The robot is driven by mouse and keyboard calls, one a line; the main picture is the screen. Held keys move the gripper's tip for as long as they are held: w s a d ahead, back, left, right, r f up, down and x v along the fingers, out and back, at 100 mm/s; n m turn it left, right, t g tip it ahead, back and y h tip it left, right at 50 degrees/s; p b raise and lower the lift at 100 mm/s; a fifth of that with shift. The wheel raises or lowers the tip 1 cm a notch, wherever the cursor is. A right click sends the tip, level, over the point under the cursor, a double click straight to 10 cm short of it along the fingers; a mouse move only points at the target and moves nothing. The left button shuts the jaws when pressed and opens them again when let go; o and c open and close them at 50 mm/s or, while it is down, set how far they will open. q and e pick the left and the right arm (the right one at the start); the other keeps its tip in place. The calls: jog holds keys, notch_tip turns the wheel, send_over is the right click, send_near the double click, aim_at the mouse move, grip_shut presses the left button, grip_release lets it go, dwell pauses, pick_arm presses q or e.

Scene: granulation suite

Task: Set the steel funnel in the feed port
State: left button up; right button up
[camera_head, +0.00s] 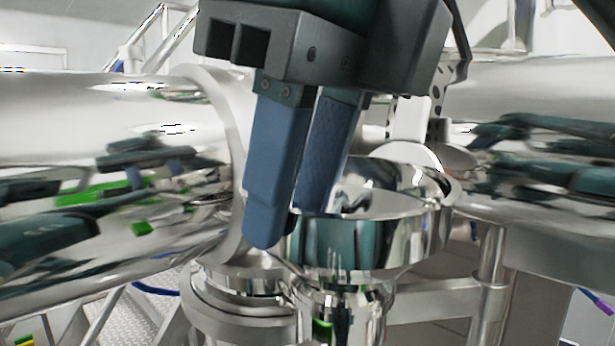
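The steel funnel (415,240) is a shiny, wide-mouthed bowl with a narrower neck (345,312) below, right of centre and roughly upright. My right gripper (287,228) comes down from above with two blue fingers. One finger is outside the funnel's left rim and the other reaches inside its mouth, so they appear closed on the rim wall. A flanged steel fitting (235,313), which may be the feed port, stands below and left of the funnel. I cannot tell whether the funnel's lower end touches anything. My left gripper is not in view.
A large polished steel cylinder (110,130) fills the left side, and another (550,140) fills the right. They flank the funnel closely. A steel post (490,260) stands right of the funnel. Mirror reflections clutter the surfaces.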

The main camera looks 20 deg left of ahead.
dwell(0.3)
jog(key=w+p+v, duration=0.1)
jog(key=p+v, duration=0.1)
jog(key=v, duration=1.1)
jog(key=shift+s, duration=0.5)
jog(key=shift+r, duration=0.15)
